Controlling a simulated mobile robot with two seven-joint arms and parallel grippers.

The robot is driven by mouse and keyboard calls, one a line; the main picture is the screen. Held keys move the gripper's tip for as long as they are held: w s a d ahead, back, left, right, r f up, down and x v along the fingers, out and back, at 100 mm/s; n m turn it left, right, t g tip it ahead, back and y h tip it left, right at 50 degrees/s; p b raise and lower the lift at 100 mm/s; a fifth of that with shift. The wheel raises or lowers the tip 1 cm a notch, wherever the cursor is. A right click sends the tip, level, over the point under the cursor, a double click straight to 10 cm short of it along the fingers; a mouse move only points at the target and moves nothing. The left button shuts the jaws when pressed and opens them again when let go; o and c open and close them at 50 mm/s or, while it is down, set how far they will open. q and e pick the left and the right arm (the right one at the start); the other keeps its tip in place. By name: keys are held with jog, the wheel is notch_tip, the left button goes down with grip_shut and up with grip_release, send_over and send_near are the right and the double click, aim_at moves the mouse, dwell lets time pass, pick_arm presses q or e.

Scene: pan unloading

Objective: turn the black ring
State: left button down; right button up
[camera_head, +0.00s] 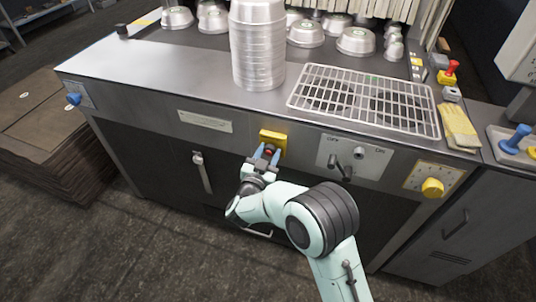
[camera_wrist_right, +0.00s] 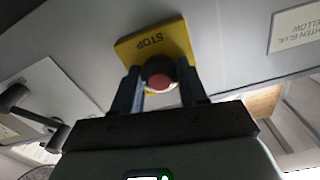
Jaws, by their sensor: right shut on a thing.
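The black ring (camera_wrist_right: 158,66) surrounds a red button (camera_wrist_right: 162,81) on a yellow plate (camera_wrist_right: 150,41) marked STOP in the right wrist view. In the head view the yellow plate (camera_head: 279,137) is on the front panel of the metal machine, and my gripper partly hides the ring. My right gripper (camera_head: 265,153) reaches up to the plate with its blue fingers on either side of the ring, shut on it. The fingers also show in the right wrist view (camera_wrist_right: 160,92). My left gripper is not in view.
A lever switch (camera_head: 340,168) marked OFF and ON is to the right on the panel, then a yellow knob (camera_head: 432,187). A door handle (camera_head: 202,172) is to the left. Above are a tall stack of pans (camera_head: 258,50) and a wire rack (camera_head: 365,98).

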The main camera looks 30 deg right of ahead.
jog(key=m+b, duration=0.2)
jog(key=m, duration=0.2)
jog(key=shift+m, duration=0.4)
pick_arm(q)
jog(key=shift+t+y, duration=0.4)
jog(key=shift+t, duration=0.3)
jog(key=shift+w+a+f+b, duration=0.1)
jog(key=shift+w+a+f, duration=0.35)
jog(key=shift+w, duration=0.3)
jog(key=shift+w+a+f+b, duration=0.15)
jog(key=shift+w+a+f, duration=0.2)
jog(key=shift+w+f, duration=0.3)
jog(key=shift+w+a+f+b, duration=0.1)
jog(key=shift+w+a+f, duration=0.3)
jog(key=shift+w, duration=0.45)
pick_arm(e)
jog(key=shift+m, duration=0.8)
jog(key=o, duration=1.1)
jog(key=shift+c, duration=0.2)
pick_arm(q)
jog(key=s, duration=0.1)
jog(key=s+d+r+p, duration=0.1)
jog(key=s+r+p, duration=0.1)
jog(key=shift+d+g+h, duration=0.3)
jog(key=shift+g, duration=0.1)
pick_arm(e)
jog(key=v, duration=1.3)
jog(key=shift+a, duration=0.2)
jog(key=shift+s, duration=0.1)
jog(key=shift+c, duration=0.2)
